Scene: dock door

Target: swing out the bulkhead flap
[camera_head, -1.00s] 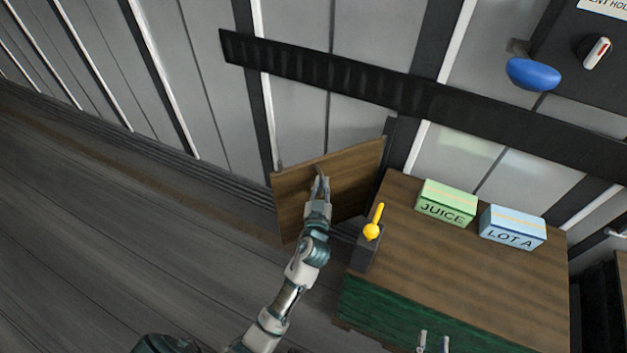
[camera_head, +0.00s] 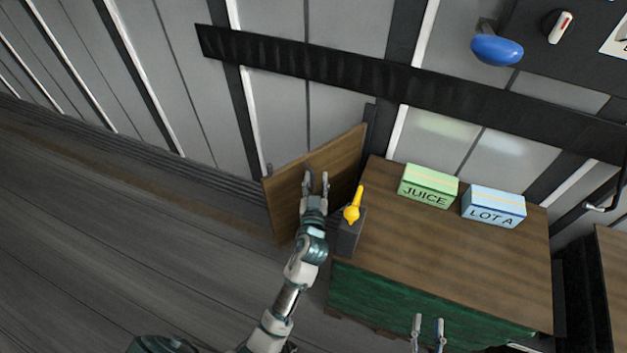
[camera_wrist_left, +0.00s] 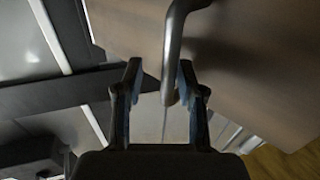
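The bulkhead flap (camera_head: 345,155) is a brown wooden panel, standing out from the wall at an angle beside the table. It also fills the upper right of the left wrist view (camera_wrist_left: 250,65). My left gripper (camera_head: 316,178) is at the flap's face. In the left wrist view its two fingers (camera_wrist_left: 157,75) are spread apart. A grey bar handle (camera_wrist_left: 172,55) on the flap runs down between them, nearer the right finger; I cannot tell whether it touches. My right gripper (camera_head: 428,322) is at the bottom edge, fingers apart and empty, in front of the table.
A yellow lever (camera_head: 353,207) on a dark post (camera_head: 348,238) stands close right of my left gripper. The table (camera_head: 440,250) holds a green JUICE box (camera_head: 428,186) and a blue LOT A box (camera_head: 493,206). A blue knob (camera_head: 497,50) is on the wall. Floor at left is clear.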

